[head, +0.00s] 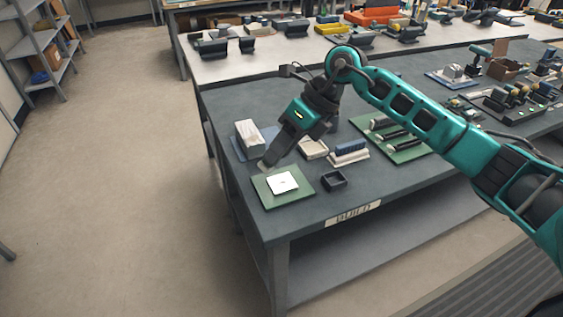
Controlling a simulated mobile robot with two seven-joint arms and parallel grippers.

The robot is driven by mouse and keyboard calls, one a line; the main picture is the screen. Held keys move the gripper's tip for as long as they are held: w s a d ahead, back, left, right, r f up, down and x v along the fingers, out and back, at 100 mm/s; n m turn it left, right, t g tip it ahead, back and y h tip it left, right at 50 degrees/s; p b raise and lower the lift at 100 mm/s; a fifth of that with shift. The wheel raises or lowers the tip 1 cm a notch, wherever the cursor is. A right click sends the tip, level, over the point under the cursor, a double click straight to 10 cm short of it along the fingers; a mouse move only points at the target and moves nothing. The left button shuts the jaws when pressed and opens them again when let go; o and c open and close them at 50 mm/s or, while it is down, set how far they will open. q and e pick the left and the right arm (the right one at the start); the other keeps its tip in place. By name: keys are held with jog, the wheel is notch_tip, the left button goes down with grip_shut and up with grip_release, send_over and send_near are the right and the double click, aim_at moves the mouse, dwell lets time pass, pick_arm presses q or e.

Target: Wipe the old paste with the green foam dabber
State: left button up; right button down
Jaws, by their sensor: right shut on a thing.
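My right gripper (268,162) reaches down and to the left over the build table. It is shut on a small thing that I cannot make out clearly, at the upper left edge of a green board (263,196). A pale square plate (283,183) with a small dark mark lies on that board. I cannot tell whether the fingertips touch the board. No paste can be told apart at this size. I cannot pick out the green foam dabber for certain. My left gripper is not in view.
A white box (249,136) stands on a blue mat. A cream tray (313,149), a small black tray (334,181) and a blue-topped block (350,148) stand to the right. Dark tools lie on a green mat (412,152). The table's left front edge is close to the board.

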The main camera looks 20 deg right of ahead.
jog(key=shift+w+d+f+g, duration=0.2)
jog(key=shift+w+d+g, duration=0.2)
jog(key=shift+w, duration=0.25)
jog(key=shift+w+d+f+g, duration=0.25)
jog(key=shift+w+d+g, duration=0.2)
jog(key=shift+w, duration=0.2)
